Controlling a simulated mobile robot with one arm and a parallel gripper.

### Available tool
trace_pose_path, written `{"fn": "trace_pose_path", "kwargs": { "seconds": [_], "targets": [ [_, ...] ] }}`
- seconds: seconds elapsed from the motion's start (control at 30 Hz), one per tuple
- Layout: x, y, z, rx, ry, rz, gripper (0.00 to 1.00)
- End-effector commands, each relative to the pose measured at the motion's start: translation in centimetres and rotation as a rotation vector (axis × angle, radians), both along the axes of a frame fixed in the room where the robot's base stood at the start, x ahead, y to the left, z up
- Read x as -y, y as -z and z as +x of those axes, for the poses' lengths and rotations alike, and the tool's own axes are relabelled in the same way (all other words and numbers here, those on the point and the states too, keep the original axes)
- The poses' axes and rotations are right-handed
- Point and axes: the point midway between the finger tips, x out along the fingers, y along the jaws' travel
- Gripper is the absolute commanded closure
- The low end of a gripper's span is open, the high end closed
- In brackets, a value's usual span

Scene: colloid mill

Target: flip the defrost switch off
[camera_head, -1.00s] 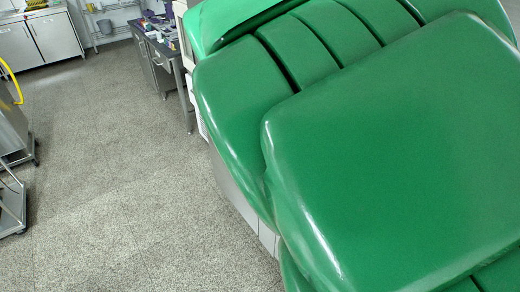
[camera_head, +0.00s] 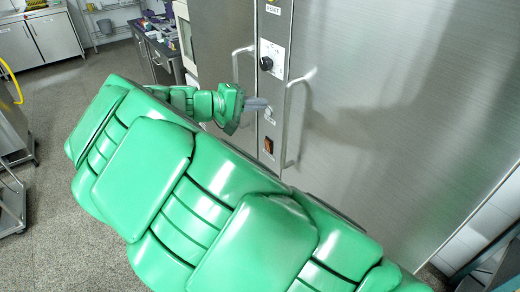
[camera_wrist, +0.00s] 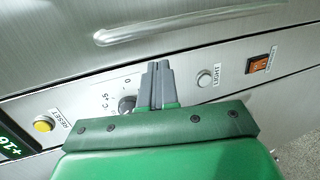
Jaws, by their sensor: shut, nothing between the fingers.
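The defrost switch is an orange-lit rocker in a black frame, low on the steel control strip in the head view (camera_head: 268,145). It also shows in the wrist view (camera_wrist: 262,65), at the upper right; its small label is hard to read. My gripper (camera_head: 264,103) is shut and empty, with its grey fingers pointing at the strip above the switch. In the wrist view my gripper (camera_wrist: 157,65) lies between the dial and the light button, to the left of the switch. I cannot tell whether the fingertips touch the panel.
A black dial (camera_head: 266,63) sits higher on the strip. A round light button (camera_wrist: 205,77) lies between my fingers and the switch. A yellow reset button (camera_wrist: 43,123) is at the left. Vertical door handles (camera_head: 291,118) stand out beside the strip.

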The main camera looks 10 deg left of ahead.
Motion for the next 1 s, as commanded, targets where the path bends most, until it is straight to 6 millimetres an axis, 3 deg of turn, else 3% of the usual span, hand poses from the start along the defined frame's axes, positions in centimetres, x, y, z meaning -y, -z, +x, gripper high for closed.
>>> {"fn": "trace_pose_path", "kwargs": {
  "seconds": [0.5, 1.0],
  "targets": [
    [-2.6, 6.4, 2.8, 0.086, 0.027, -0.146, 1.00],
    [-5.6, 13.7, 4.0, 0.173, 0.002, -0.243, 1.00]
  ]
}}
